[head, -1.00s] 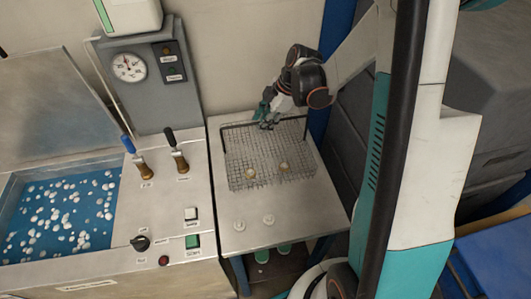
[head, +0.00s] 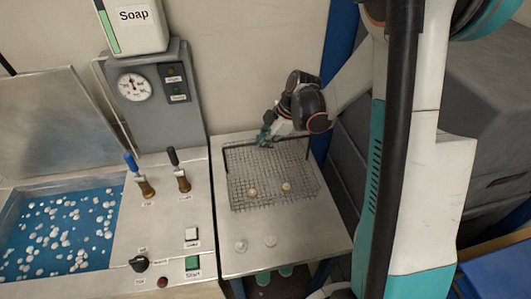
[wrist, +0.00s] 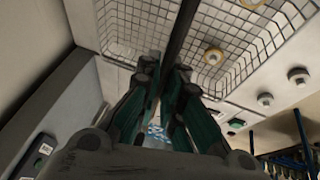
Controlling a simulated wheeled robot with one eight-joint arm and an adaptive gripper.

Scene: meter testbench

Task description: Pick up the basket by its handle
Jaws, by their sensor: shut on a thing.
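The wire basket (head: 240,193) sits on the steel counter at the right, with two small round yellowish-white pieces in it. In the wrist view, the dark handle bar (wrist: 185,25) runs down between the green fingers of my gripper (wrist: 163,90). The basket mesh (wrist: 135,30) shows beyond the fingers. I cannot see any clear gap between basket and counter.
Two white round pieces (head: 270,241) lie on the counter (head: 295,255) in front of the basket. Left are two levers (head: 180,170), a blue bath with white pieces (head: 60,230), a gauge box (head: 150,95) and a soap container (head: 132,25). A blue post (head: 335,85) stands behind right.

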